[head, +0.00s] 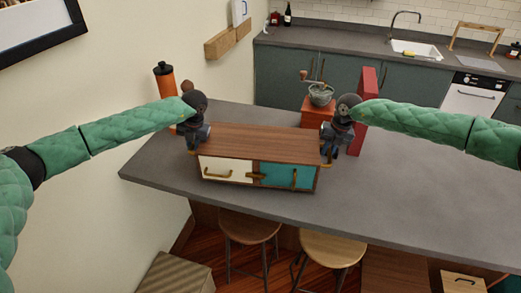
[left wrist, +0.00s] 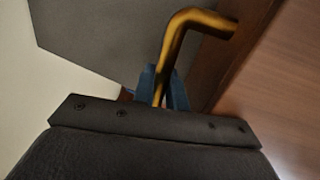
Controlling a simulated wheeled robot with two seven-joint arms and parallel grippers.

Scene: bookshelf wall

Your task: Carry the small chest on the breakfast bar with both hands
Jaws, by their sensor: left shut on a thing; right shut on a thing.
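The small chest (head: 258,145) has a brown wooden top, a cream door on the left and a teal door on the right, both with brass handles. It is over the grey breakfast bar (head: 420,205); I cannot tell whether its underside touches the bar. My left gripper (head: 197,148) is at its left end, shut on a brass side handle, which shows between the blue fingers (left wrist: 163,88) in the left wrist view. My right gripper (head: 327,155) is at its right end, shut on the chest's side handle, mostly hidden by the gripper.
An orange bottle (head: 165,84) stands behind the chest at the left. Stools (head: 332,247) are below the front edge. The bar's right side is clear.

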